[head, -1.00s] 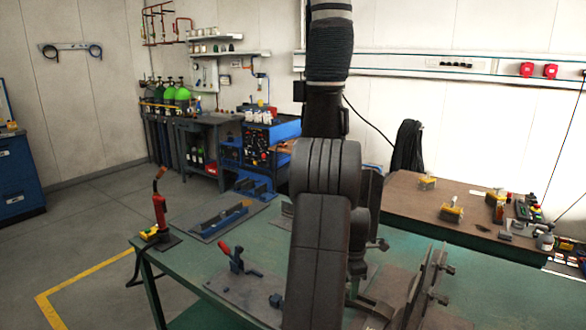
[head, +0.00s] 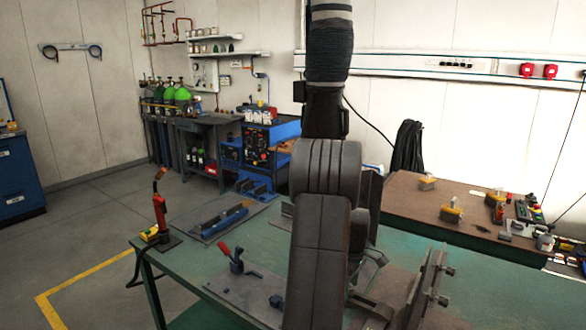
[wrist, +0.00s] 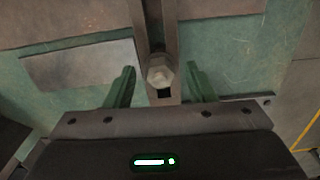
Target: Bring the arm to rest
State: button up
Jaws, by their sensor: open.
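My arm rises through the middle of the head view, above the green worktable (head: 190,262). Its dark links hide my gripper there. In the wrist view my gripper (wrist: 161,82) is open, with its two fingers apart on either side of the picture's middle. A hex bolt head (wrist: 160,70) on a dark metal bar shows between the fingers. I cannot tell how far below the fingers it lies, or whether anything touches. No held object shows.
On the worktable stand a red-handled clamp (head: 237,262), a blue fixture (head: 222,220), a red torch (head: 161,215) and an upright metal plate fixture (head: 430,285) close to the arm's right. A brown table (head: 400,200) with small parts stands behind, right.

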jog(key=m, duration=0.4)
jog(key=shift+m, duration=0.3)
jog(key=shift+m+p, duration=0.3)
jog(key=shift+m, duration=2)
